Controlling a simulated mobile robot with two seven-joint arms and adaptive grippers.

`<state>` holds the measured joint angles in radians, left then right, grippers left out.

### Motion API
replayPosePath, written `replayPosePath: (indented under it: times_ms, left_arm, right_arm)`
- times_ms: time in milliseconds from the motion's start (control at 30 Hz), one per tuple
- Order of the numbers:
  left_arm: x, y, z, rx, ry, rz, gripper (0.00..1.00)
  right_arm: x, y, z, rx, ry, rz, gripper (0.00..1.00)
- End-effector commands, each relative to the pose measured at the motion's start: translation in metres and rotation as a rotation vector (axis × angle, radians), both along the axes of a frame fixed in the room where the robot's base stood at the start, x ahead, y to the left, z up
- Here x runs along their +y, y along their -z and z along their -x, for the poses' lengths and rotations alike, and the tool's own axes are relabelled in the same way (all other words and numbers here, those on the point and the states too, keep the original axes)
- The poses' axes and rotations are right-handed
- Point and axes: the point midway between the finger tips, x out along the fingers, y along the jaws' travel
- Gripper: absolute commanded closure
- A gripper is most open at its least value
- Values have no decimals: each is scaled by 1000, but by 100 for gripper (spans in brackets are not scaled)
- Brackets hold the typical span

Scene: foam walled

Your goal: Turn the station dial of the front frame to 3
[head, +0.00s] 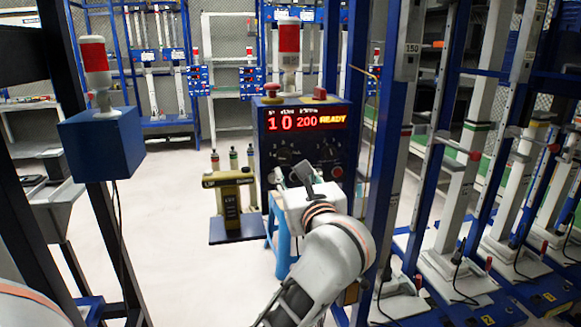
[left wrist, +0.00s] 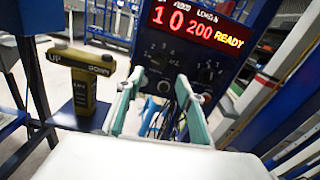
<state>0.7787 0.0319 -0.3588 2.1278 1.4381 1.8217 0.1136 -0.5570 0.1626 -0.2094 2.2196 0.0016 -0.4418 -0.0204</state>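The front frame's blue control box (head: 262,135) has a red lit display (head: 305,119) reading "1 0 200 READY". Below the display are two dark dials. The left dial (left wrist: 157,58), with white numerals around it, appears to be the station dial; it also shows in the head view (head: 284,155). Its pointer setting is too small to read. The right dial (left wrist: 207,73) sits beside it. My left gripper (left wrist: 157,97) is open and empty, its pale green-edged fingers in front of and below the dials. In the head view the gripper (head: 291,174) partly hides the panel's lower part. My right gripper is not in view.
A yellow-green UP/DOWN pedestal (head: 230,195) stands left of the box. Blue uprights (head: 384,130) rise close on the right, with several test columns beyond. A blue box with a red-white lamp (head: 100,143) is at left. Pale floor (head: 165,220) lies open between.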

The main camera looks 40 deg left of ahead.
Motion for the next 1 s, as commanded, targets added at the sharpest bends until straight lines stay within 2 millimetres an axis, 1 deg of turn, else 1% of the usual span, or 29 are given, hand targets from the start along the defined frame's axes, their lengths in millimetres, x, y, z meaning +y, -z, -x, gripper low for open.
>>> replayPosePath:
  times_ms: [33, 200, 400, 567, 800, 833, 867, 900, 967, 1000]
  left_arm:
    - [7, 0, -4, 1, -4, -4, 62]
    - [27, 1, -22, 2, -6, -6, 62]
    - [46, 2, -38, 4, -5, -5, 62]
    - [53, 0, -43, 1, -5, -5, 62]
    - [54, -1, -44, 1, -4, -4, 62]
    - [54, 0, -44, 1, -4, -4, 65]
    - [54, 0, -44, 1, -4, -4, 73]
    - [54, 0, -44, 1, -4, -4, 83]
    - [54, 0, -44, 1, -4, -4, 99]
    - [54, 0, -44, 1, -4, -4, 100]
  right_arm:
    - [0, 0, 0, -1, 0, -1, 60]
    - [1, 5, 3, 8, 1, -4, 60]
    - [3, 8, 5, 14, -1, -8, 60]
    - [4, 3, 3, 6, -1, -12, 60]
    - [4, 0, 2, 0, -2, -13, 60]
    - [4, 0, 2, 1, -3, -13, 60]
    - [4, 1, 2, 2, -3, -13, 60]
    - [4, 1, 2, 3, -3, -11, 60]
    - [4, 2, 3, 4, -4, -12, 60]
    - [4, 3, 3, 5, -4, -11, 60]
